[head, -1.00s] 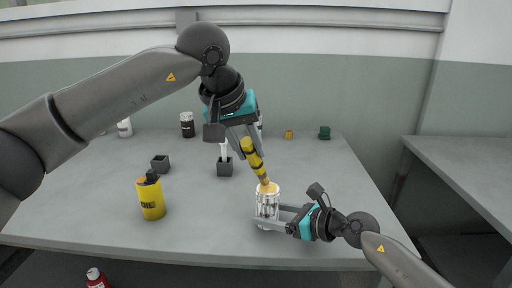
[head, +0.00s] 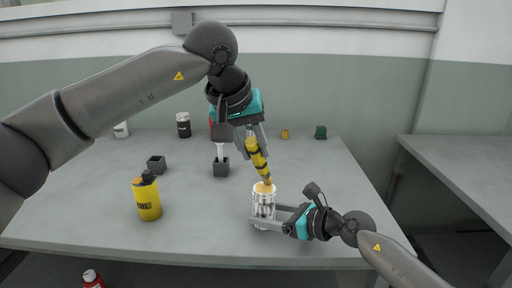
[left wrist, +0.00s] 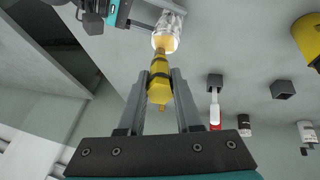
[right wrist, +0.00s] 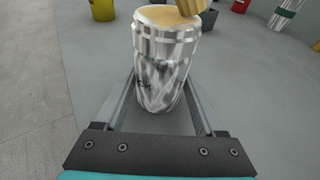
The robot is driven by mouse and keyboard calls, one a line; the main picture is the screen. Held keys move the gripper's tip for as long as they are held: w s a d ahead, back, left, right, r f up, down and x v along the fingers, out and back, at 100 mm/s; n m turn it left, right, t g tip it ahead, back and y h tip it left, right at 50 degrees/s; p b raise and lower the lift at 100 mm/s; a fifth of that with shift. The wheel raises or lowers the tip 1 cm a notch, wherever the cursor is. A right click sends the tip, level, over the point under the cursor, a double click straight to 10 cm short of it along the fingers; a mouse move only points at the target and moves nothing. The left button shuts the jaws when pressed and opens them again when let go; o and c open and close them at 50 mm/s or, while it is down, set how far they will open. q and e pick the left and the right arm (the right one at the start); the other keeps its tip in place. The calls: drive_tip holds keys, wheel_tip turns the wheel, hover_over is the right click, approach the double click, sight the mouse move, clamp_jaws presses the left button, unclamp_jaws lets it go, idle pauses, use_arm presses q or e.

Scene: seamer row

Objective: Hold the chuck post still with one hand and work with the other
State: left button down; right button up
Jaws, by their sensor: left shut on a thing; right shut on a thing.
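The chuck post (head: 263,205) is a shiny metal cylinder with a tan top, upright near the table's front edge. My right gripper (head: 254,223) is shut around its sides; the right wrist view shows the post (right wrist: 160,75) between the fingers. My left gripper (head: 250,142) is above and shut on a yellow tool (head: 257,160) with black bands. The tool points down at a slant, its tan tip at the post's top. In the left wrist view the tool (left wrist: 159,88) sits between the fingers, with the post (left wrist: 168,30) beyond it. I cannot tell how firmly the tip touches.
A yellow can (head: 147,202) stands left of the post. A dark square holder (head: 221,169) with a white-handled item and an empty dark block (head: 156,163) are further back. Small containers line the back, including a green one (head: 321,132). A second table (head: 465,165) is at right.

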use_arm(q)
drive_tip(key=shift+d, duration=0.5)
drive_tip(key=shift+s+a+f, duration=0.1)
drive_tip(key=shift+s+a, duration=0.4)
drive_tip(key=shift+a, duration=0.25)
idle(1.2)
drive_tip(key=shift+r, duration=3.6)
use_arm(e)
drive_tip(key=o, duration=1)
drive_tip(key=shift+c, duration=0.2)
